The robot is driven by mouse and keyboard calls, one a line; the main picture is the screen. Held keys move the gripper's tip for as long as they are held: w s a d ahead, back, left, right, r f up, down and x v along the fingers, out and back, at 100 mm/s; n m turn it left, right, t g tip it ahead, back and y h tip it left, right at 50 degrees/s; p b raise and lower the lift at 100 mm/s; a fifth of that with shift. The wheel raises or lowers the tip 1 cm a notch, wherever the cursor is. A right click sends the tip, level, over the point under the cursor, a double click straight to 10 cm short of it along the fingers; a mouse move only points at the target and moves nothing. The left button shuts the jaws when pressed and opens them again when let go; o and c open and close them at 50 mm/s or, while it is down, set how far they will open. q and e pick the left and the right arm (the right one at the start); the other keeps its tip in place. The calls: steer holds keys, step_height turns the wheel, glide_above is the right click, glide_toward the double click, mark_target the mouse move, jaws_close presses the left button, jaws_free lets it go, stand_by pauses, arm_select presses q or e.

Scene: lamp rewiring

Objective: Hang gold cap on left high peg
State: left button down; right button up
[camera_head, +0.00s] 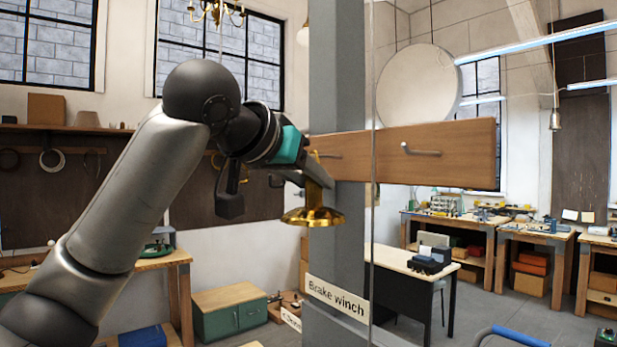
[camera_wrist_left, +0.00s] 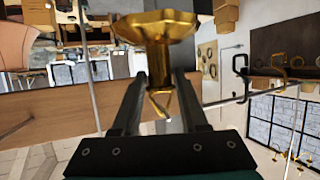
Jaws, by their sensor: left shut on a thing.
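My left gripper (camera_head: 314,178) is shut on the gold cap (camera_head: 313,217) and holds it upright in front of the grey post, flared rim down. In the left wrist view the fingers (camera_wrist_left: 160,88) straddle the cap's narrow loop end, and its wide rim (camera_wrist_left: 155,28) lies beyond the fingertips. The wooden peg board (camera_head: 460,153) crosses the post. A metal peg (camera_head: 420,150) sticks out on its right part. The left peg (camera_head: 330,156) shows just beside the gripper, partly hidden. The cap's loop looks close to it; I cannot tell whether they touch. My right gripper is out of view.
The grey post (camera_head: 338,80) and a thin vertical cable (camera_head: 373,230) stand close by. A "Brake winch" sign (camera_head: 337,299) is on the post below. Workbenches (camera_head: 450,225) and a green cabinet (camera_head: 230,312) stand farther back. The space below the cap looks clear.

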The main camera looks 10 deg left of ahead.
arm_select(q)
steer(key=shift+c, duration=1.8)
jaws_free()
steer(key=b+v, duration=0.3)
steer(key=v, duration=1.2)
steer(key=shift+r+b, duration=0.2)
steer(key=shift+b, duration=0.2)
